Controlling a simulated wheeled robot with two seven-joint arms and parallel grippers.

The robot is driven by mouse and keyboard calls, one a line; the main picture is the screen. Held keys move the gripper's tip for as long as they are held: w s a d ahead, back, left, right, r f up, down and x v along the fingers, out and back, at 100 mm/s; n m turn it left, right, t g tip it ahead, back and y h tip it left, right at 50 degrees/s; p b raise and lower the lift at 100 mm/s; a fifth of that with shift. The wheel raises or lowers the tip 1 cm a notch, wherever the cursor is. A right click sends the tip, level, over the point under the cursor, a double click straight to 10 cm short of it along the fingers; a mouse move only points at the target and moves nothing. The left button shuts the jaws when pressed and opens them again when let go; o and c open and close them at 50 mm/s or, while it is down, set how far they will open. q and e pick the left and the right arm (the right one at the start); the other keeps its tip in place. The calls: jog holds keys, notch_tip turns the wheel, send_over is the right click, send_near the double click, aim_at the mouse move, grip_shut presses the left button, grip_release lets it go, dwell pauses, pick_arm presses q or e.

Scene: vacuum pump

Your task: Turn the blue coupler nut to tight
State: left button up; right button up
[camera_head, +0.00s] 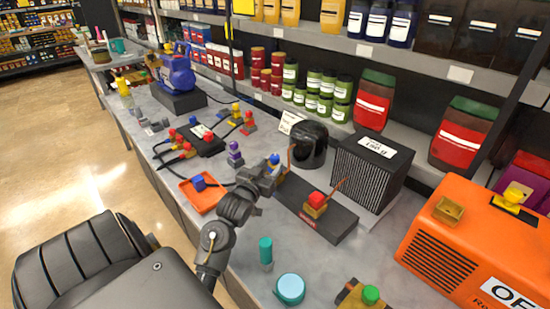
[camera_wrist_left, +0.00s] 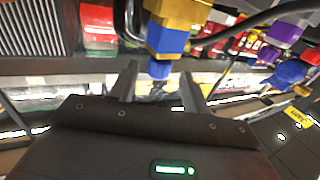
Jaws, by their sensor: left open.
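The blue coupler nut (camera_head: 274,159) stands on a brass-coloured fitting by the dark base plate on the bench, in front of the black cylinder. In the left wrist view the blue nut (camera_wrist_left: 166,44) shows at the top centre, with the brass-coloured hex part (camera_wrist_left: 182,12) beside it. My left gripper (camera_head: 268,173) is right at the nut, partly covering the fitting. In the wrist view its two fingers (camera_wrist_left: 158,88) are spread apart, with the nut in line with the gap between them. I cannot tell whether either finger touches it. My right gripper is out of view.
A red-topped brass fitting (camera_head: 316,204) sits on the same dark base plate (camera_head: 326,225). A black finned box (camera_head: 366,172) and a black cylinder (camera_head: 309,143) stand behind. An orange tray (camera_head: 205,204), a purple knob piece (camera_head: 235,152) and a teal cylinder (camera_head: 265,250) are nearby.

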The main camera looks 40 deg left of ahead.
aim_at(272, 162)
pick_arm(q)
jog(key=shift+x, duration=2.15)
jog(key=shift+c, duration=0.2)
jog(key=c, duration=0.9)
jog(key=shift+p, duration=0.3)
jog(key=shift+c, duration=0.2)
